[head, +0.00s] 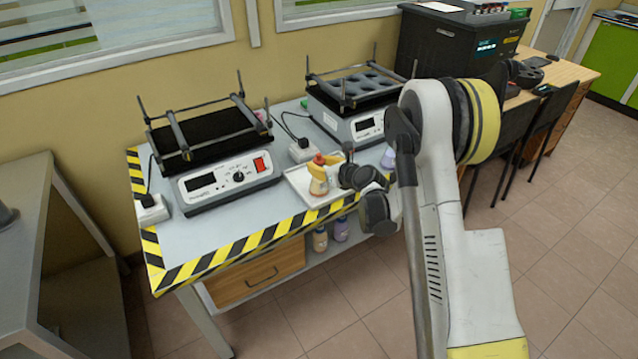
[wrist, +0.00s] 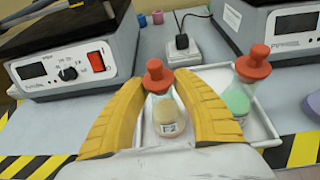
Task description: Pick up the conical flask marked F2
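The conical flask marked F2 (wrist: 166,118) stands upright in the wrist view, with pale yellow liquid, a white label and a red stopper. In the head view a flask with a red top (head: 319,184) shows on the tray, partly covered by my yellow fingers. My gripper (wrist: 161,78) has one finger on each side of the F2 flask; the fingers are apart, with the flask between them. In the head view my gripper (head: 328,162) is over the white tray (head: 299,178). I cannot tell whether either finger touches the glass.
A second red-stoppered flask with green liquid (wrist: 238,95) stands close to the right finger. A shaker (head: 228,182) stands left of the tray, another (head: 352,122) behind it. A white power adapter (head: 302,151) lies behind the tray. A striped edge (head: 240,248) borders the bench.

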